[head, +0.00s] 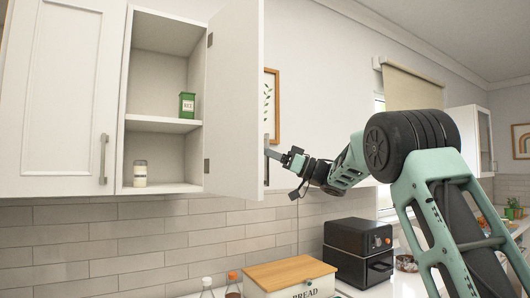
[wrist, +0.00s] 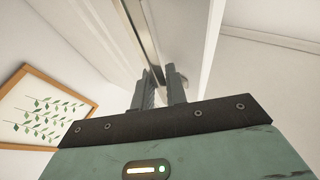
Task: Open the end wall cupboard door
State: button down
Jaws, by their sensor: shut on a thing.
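The end wall cupboard door (head: 235,105) stands wide open, swung out from the cupboard (head: 165,60) on its hinge side at the right. My gripper (head: 276,153) is at the door's outer side, low near its free edge, shut on the door's handle (head: 267,143). The wrist view shows my gripper's fingers (wrist: 160,88) closed around the long metal handle (wrist: 143,40), with the door's panel (wrist: 185,35) beside it. The cupboard's inside shows a green tin (head: 187,105) on the middle shelf and a small jar (head: 140,173) on the bottom.
A closed cupboard door (head: 60,100) with its own handle is at the left. A framed leaf picture (wrist: 45,108) hangs on the wall behind the open door.

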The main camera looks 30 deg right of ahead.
jog(key=shift+r, duration=0.2)
jog(key=c, duration=1.5)
grip_release()
jog(key=shift+a, duration=0.15)
jog(key=shift+f, duration=0.15)
jog(key=shift+s+d+f, duration=0.15)
jog(key=shift+d, duration=0.15)
jog(key=b+v, duration=0.6)
jog(key=v, duration=1)
jog(key=shift+s+d, duration=0.15)
jog(key=shift+d, duration=0.15)
jog(key=shift+f, duration=0.1)
